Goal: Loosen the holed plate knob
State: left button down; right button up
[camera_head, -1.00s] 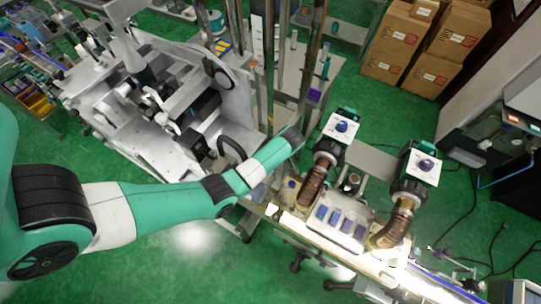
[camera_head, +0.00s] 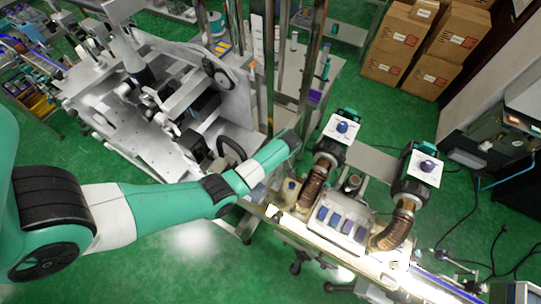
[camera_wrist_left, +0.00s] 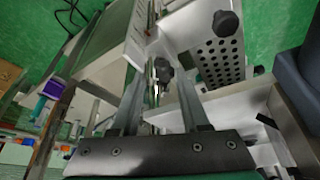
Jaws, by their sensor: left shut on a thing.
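In the left wrist view, the holed plate (camera_wrist_left: 218,66) is a light metal plate with rows of dark holes, right of the fingertips. A black knob (camera_wrist_left: 226,22) sits at its upper edge. A smaller dark knob (camera_wrist_left: 163,68) lies left of the plate, at the tips of my left gripper (camera_wrist_left: 161,84). My left gripper is shut on this dark knob; its fingers partly cover the contact. In the head view my left arm reaches to the right side of the grey machine (camera_head: 165,100), where the gripper and knob are hidden. My right gripper is not in view.
Upright metal posts (camera_head: 312,70) stand beside the end of my left arm. To the right is a lit conveyor (camera_head: 385,270) with two white-topped units (camera_head: 342,127). Cardboard boxes (camera_head: 392,42) stand at the back right. Green floor is open at the lower left.

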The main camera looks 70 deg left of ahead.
pick_arm(q)
jog(key=shift+n, duration=0.4)
jog(key=shift+w+n+g, duration=0.1)
jog(key=shift+n+g, duration=0.5)
jog(key=shift+n, duration=0.3)
jog(key=shift+a+n+g+h+b, duration=0.1)
jog(key=shift+n+g+h+b, duration=0.25)
jog(key=shift+n, duration=0.5)
jog(key=shift+n+g+h+b, duration=0.15)
jog(key=shift+n+b, duration=0.25)
jog(key=shift+n, duration=0.45)
jog(key=shift+w, duration=0.1)
jog(key=shift+c, duration=2)
grip_release()
jog(key=p+v, duration=0.1)
jog(key=v, duration=1)
jog(key=shift+r, duration=0.3)
